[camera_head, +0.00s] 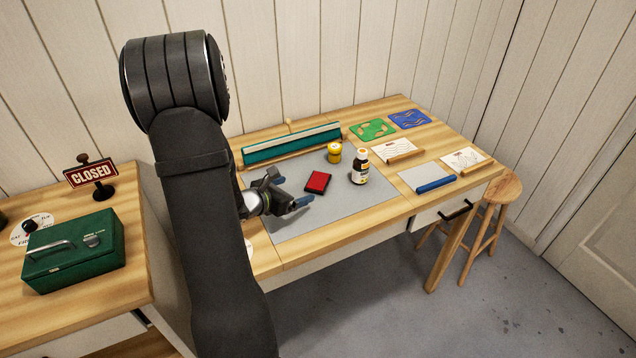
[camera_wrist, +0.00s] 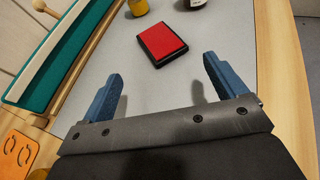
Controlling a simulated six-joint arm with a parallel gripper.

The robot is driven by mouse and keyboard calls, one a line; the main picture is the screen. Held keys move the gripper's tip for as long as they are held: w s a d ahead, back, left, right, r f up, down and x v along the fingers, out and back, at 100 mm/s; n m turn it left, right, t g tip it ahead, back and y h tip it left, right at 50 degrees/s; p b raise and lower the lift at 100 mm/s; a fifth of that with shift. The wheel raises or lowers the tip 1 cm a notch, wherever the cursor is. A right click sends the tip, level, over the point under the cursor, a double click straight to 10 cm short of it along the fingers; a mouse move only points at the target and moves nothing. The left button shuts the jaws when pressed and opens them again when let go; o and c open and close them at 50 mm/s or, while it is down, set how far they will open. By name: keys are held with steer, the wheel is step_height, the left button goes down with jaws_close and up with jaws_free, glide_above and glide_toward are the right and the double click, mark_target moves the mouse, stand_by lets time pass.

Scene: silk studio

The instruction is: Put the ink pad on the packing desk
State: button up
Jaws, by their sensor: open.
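The ink pad (camera_head: 318,182) is a flat black case with a red top. It lies on the grey mat (camera_head: 345,210) on the wooden desk, and it also shows ahead of the fingers in the wrist view (camera_wrist: 162,45). My gripper (camera_head: 296,197) is open with blue fingertips, to the left of the pad in the head view. In the wrist view my gripper (camera_wrist: 165,85) is empty, its fingers spread wide and apart from the pad. I cannot tell which desk is the packing desk.
A yellow jar (camera_head: 334,153) and a dark bottle (camera_head: 360,168) stand beyond the pad. A long teal tray (camera_head: 290,148) lies along the back. A second desk at left holds a green cash box (camera_head: 75,250) and a CLOSED sign (camera_head: 90,175). A stool (camera_head: 500,190) stands at right.

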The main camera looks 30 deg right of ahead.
mark_target(317, 182)
steer(key=x, duration=0.9)
steer(key=shift+s+d+f, duration=0.1)
steer(key=shift+s, duration=0.05)
steer(key=c, duration=1.4)
steer(key=shift+c, duration=0.2)
steer(key=shift+r, duration=0.65)
step_height(317, 182, up, 3)
steer(key=shift+f, duration=0.2)
steer(key=s+d+r, duration=0.5)
steer(key=s+r, duration=0.2)
steer(key=s, duration=0.3)
steer(key=w+a+f+n+t+y, duration=0.1)
steer(key=w+a+n+t+y, duration=0.15)
steer(key=w+a, duration=0.5)
steer(key=w+a+n+t+y, duration=0.1)
steer(key=w+a+n+t, duration=0.3)
steer(key=a, duration=0.7)
steer(key=w+a+n+y, duration=0.1)
steer(key=w+a+y, duration=0.1)
steer(key=a, duration=0.7)
steer(key=w+a+f+n+y, duration=0.1)
steer(key=w+a+n+y, duration=0.1)
steer(key=a, duration=0.8)
steer(key=shift+w+t+y, duration=0.45)
steer(key=shift+w+y, duration=0.1)
